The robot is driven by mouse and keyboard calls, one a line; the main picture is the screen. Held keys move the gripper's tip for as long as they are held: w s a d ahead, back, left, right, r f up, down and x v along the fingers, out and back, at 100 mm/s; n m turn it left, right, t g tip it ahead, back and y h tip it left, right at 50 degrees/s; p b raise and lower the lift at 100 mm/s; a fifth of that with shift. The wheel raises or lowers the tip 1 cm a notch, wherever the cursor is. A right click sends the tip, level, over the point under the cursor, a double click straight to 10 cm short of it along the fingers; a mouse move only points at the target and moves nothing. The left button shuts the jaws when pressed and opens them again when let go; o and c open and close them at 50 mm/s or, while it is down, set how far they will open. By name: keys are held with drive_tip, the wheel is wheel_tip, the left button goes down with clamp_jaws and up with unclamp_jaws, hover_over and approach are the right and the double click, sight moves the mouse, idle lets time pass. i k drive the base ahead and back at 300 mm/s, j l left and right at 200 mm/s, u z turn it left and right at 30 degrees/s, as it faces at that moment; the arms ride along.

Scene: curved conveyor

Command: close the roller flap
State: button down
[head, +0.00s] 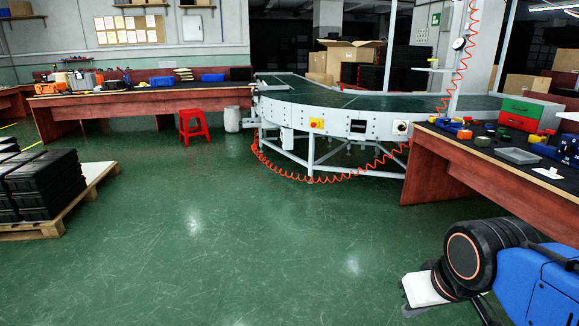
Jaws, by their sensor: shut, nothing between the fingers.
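The curved conveyor (375,129) stands across the back of the floor, with a dark green belt and a pale side panel. The panel has a dark rectangular opening (358,126), a yellow switch box (316,124) and a switch on a white plate (400,128). A grey end section (272,92) is at its left end. I cannot tell which part is the roller flap, or whether it is open. My arm's blue link and black joint show at the bottom right, well in front of the conveyor. I cannot make out my gripper's fingers.
A right workbench (470,168) holds red and green cases (530,114) and small parts. A left bench (140,99), a red stool (193,126) and a grey bin (232,119) stand behind. Black crates (40,185) sit on a pallet. An orange coiled hose (330,180) hangs before the conveyor. The middle floor is clear.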

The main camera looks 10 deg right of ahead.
sight(357, 135)
drive_tip(key=i+z, duration=0.3)
drive_tip(key=i, duration=0.55)
drive_tip(key=i+z, duration=0.3)
drive_tip(key=i, duration=0.55)
drive_tip(key=i+z, duration=0.15)
drive_tip(key=i, duration=0.35)
drive_tip(key=i+j+z, duration=0.1)
drive_tip(key=i, duration=0.45)
drive_tip(key=i+j+z, duration=0.15)
drive_tip(key=i, duration=0.35)
drive_tip(key=j, duration=0.1)
